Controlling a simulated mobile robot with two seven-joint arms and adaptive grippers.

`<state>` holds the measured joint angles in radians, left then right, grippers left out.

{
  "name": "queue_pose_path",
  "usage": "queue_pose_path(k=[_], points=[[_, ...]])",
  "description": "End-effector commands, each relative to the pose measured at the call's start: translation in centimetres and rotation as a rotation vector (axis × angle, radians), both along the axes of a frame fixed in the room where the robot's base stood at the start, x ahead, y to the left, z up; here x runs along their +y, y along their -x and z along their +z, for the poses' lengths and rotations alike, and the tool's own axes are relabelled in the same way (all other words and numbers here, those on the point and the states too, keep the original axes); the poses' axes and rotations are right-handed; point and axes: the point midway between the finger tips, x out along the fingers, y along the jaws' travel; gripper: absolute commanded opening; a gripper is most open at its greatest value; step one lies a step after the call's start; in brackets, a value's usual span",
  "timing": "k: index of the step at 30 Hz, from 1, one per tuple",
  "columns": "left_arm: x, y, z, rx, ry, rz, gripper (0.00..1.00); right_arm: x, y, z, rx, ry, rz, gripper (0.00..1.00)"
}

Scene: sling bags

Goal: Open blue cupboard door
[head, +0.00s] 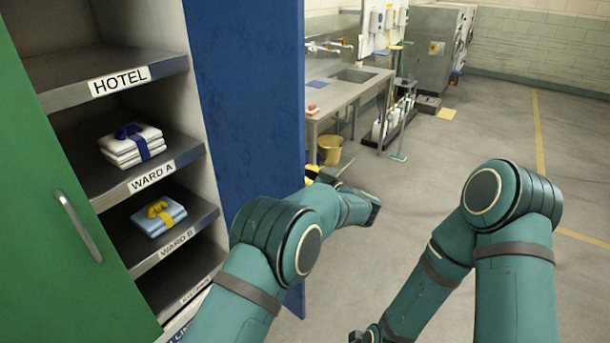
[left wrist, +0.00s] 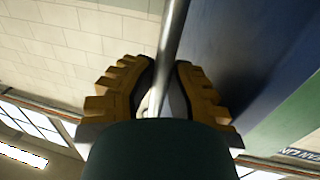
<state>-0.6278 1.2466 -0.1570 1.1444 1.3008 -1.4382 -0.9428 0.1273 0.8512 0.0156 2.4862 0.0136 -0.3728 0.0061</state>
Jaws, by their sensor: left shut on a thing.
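The blue cupboard door (head: 250,100) stands swung open in the head view, and the shelves behind it are exposed. Its inner or outer handle side is hidden from the head camera. My left gripper (head: 312,178) is at the door's far edge, mostly hidden by my own arm. In the left wrist view, the yellow fingers of my left gripper (left wrist: 162,85) are closed around a metal bar handle (left wrist: 172,35) beside the blue door (left wrist: 230,45).
The green door (head: 60,150) with a metal handle (head: 78,226) covers the left. Shelves hold folded white linen (head: 120,150) and blue linen (head: 150,222). Beyond stand a sink table (head: 340,92), yellow bucket (head: 330,150) and cleaning tools. The floor at right is clear.

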Motion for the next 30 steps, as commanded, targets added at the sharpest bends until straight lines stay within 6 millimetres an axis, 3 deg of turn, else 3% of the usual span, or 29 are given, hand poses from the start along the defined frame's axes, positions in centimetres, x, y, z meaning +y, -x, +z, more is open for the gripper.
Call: queue_pose_path(k=[1,7,8,9,20,30], points=[[0.6,-0.4,0.7,-0.014,-0.002,0.005,0.00,0.0,0.0,0.0,0.000,0.000,0.000,0.47],[0.7,-0.5,0.8,-0.015,-0.001,0.005,0.00,0.0,0.0,0.0,0.000,0.000,0.000,0.47],[0.7,-0.5,0.8,-0.015,-0.001,0.005,0.25,0.0,0.0,0.0,0.000,0.000,0.000,0.47],[0.7,-0.5,0.8,-0.015,-0.001,0.005,0.29,0.0,0.0,0.0,0.000,0.000,0.000,0.47],[0.0,0.1,0.3,-0.006,0.000,0.001,0.29,0.0,0.0,0.0,0.000,0.000,0.000,0.47],[-3.9,4.5,0.3,-0.006,-0.001,0.000,0.29,0.0,0.0,0.0,0.000,0.000,0.000,0.47]])
